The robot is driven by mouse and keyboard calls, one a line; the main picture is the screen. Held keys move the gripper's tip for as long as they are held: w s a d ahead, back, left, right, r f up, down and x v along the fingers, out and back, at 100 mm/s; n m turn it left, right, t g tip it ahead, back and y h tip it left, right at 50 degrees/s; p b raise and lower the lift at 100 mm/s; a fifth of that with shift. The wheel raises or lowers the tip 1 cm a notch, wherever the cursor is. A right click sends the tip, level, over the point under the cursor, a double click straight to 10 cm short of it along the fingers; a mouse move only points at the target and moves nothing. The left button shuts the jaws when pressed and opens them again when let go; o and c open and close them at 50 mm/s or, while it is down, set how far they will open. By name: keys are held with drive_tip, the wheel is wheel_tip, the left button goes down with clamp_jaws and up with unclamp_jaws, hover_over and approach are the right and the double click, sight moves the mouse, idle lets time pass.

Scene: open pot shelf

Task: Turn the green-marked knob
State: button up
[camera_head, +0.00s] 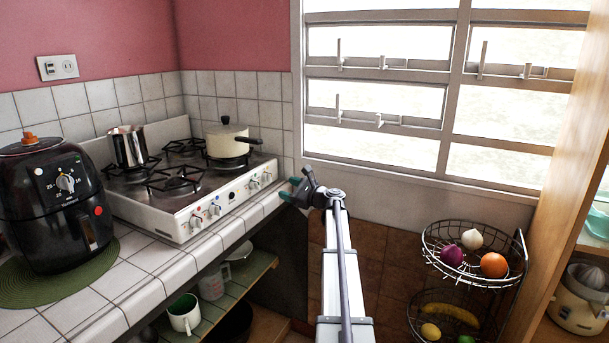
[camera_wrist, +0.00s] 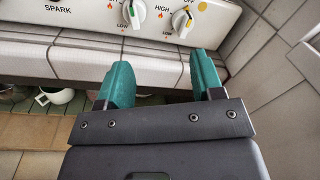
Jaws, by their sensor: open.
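The stove (camera_head: 190,225) has a row of white knobs on its front panel. In the wrist view, the green-marked knob (camera_wrist: 134,14) is at the top, partly cut off by the frame edge. It likely matches the knob second from the right (camera_head: 254,184) in the head view, where its mark is too small to tell. My gripper (camera_head: 290,188) is in front of the counter, near the stove's right end. In the wrist view, its teal fingers (camera_wrist: 160,64) are apart and empty, below the knobs, with the green-marked one nearer the left finger.
A knob with a yellow mark (camera_wrist: 183,21) sits just right of the green-marked one. The tiled counter edge (camera_wrist: 155,68) lies between my fingers and the panel. A cream pot (camera_head: 228,144) and a steel pot (camera_head: 128,147) stand on the stove. The tiled wall is close on the right.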

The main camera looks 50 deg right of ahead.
sight(259, 185)
drive_tip(key=shift+g+y, duration=0.3)
drive_tip(key=shift+y, duration=0.4)
drive_tip(key=w+a, duration=0.2)
drive_tip(key=w, duration=0.1)
drive_tip(key=w+a, duration=0.2)
drive_tip(key=w, duration=0.1)
drive_tip(key=w+a, duration=0.2)
drive_tip(key=w, duration=0.2)
drive_tip(key=shift+r, duration=0.15)
drive_tip(key=shift+c, duration=0.4)
drive_tip(key=c, duration=0.8)
